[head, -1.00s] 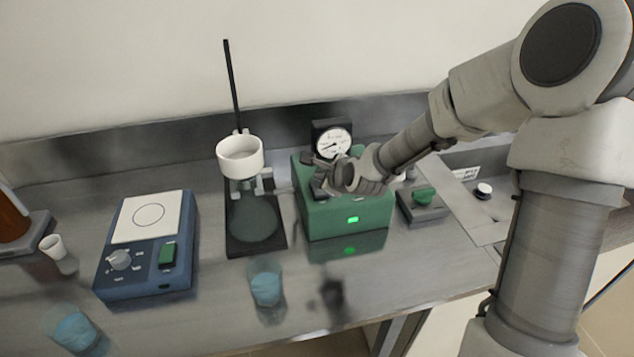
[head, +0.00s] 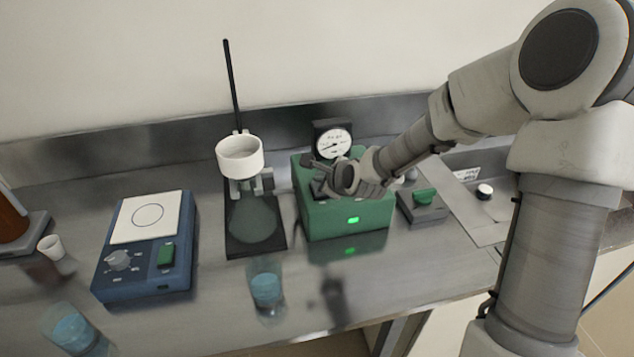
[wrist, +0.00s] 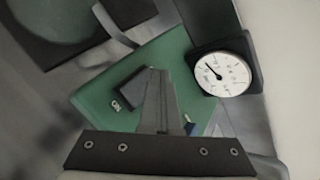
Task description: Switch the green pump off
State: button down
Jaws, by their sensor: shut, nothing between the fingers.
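The green pump (head: 347,218) stands on the bench in the middle of the head view, with a lit green light (head: 353,219) on its front. A round white dial gauge (head: 333,143) sits at its back; it also shows in the wrist view (wrist: 222,73). In the wrist view, a dark block, seemingly the switch (wrist: 124,88), lies on the pump's green top beside an "ON" label. My gripper (head: 317,168) is shut and empty over the pump's top. Its fingertips (wrist: 156,74) overlap the dark block in the wrist view; whether they touch it, I cannot tell.
A stand with a white cup (head: 239,157) is close on the pump's left. A blue hotplate (head: 146,245) is further left. A small box with a green knob (head: 423,205) stands on the right. Beakers of blue liquid (head: 267,289) are at the front.

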dwell(0.3)
jog(key=shift+s+r+p, duration=0.15)
jog(key=shift+r+p, duration=0.6)
jog(key=r+p, duration=0.4)
jog(key=r, duration=0.1)
jog(key=shift+s+d+p, duration=0.1)
jog(key=shift+s+p, duration=0.25)
